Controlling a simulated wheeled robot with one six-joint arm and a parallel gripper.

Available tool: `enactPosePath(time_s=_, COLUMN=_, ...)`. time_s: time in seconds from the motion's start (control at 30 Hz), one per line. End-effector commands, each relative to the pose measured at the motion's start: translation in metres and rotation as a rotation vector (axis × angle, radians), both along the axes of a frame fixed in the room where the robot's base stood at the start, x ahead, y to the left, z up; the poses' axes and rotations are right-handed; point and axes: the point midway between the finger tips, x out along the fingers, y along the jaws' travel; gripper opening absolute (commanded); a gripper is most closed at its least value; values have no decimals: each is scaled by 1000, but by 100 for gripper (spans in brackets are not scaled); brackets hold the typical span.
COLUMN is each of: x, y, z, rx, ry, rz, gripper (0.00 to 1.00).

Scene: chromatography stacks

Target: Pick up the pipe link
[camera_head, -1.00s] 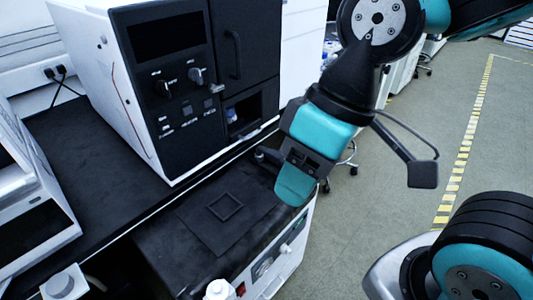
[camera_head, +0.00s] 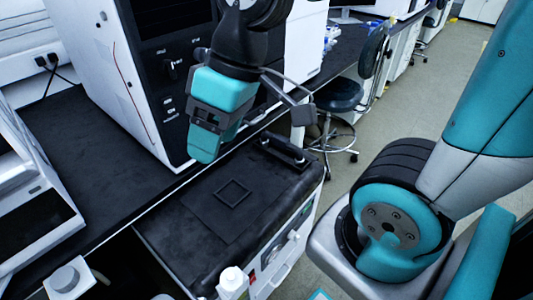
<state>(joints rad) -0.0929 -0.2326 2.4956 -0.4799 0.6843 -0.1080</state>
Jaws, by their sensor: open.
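My gripper (camera_head: 208,140) is in the upper middle of the head view, pointing down, with teal and dark grey parts. It hangs in front of the black-fronted instrument and above the left rear part of the black-topped cart (camera_head: 180,232). It is open, and I see nothing between its jaws. A dark bar with two raised ends (camera_head: 284,153) lies at the far right end of the cart top, to the right of the gripper and apart from it. I cannot tell whether this bar is the pipe link or a handle of the cart. No other pipe link can be made out.
A square black frame (camera_head: 234,193) lies on the cart top. A white bottle (camera_head: 231,281) stands at its near edge. The tall instrument (camera_head: 118,75) stands on the black bench (camera_head: 85,140) behind. A stool (camera_head: 340,95) stands beyond the cart.

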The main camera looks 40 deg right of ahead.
Motion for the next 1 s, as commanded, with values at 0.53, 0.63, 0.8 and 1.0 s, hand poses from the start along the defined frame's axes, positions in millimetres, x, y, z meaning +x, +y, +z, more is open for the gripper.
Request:
enactPosePath(time_s=0.53, x=108, y=-314, z=-159, rx=-145, ry=-302, rz=-446, gripper=60)
enactPosePath(time_s=0.63, x=105, y=-334, z=-166, rx=-164, ry=-316, rz=-466, gripper=60)
enactPosePath(time_s=0.8, x=114, y=-338, z=-188, rx=-168, ry=-317, rz=-469, gripper=60)
enactPosePath(time_s=1.0, x=137, y=-334, z=-228, rx=-167, ry=-315, rz=-468, gripper=60)
